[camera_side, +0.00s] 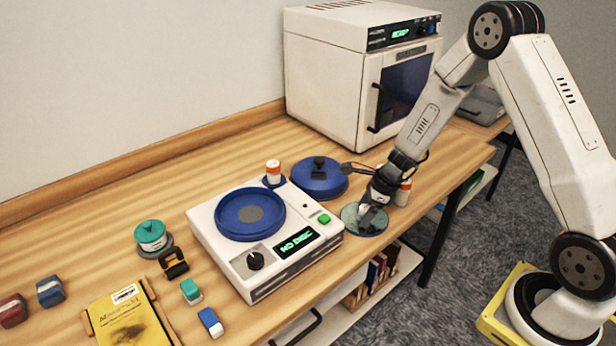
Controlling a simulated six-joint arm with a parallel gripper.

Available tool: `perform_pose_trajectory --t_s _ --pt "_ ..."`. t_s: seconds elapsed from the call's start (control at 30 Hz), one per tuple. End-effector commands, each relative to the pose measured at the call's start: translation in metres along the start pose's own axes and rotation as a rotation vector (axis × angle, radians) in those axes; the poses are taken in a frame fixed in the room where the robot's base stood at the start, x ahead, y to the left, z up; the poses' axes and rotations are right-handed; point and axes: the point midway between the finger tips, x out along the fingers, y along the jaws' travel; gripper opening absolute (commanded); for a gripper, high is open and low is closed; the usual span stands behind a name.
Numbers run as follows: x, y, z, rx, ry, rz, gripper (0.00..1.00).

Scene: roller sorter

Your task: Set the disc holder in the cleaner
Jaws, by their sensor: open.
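The cleaner seems to be the white machine (283,270) in the middle of the table. A shiny greenish disc (371,228) lies near the table's front edge, right of the machine. My gripper (372,207) is open and low over this disc, tilted down from the right. A pale piece shows between or beside its fingers; I cannot tell if it is the disc holder, or if the fingers touch it.
A blue round lid (312,184) with a black knob sits behind the machine. A white-and-orange bottle (403,194) stands close beside my gripper, another (273,172) behind the machine. A teal-topped object (150,234), small blocks and a yellow book (128,322) lie left. A white cabinet (325,85) stands behind.

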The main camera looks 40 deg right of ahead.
Motion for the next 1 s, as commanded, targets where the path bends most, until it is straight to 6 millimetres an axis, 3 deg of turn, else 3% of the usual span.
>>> perform_pose_trajectory --t_s 0.43,0.7,1.0 --pt "-0.0002 0.0001 0.0 0.0 0.0 0.0 0.88" --pt "-0.0002 0.0001 0.0 0.0 0.0 0.0 0.02" --pt "-0.0006 0.0 0.0002 0.0 0.0 0.0 0.0"
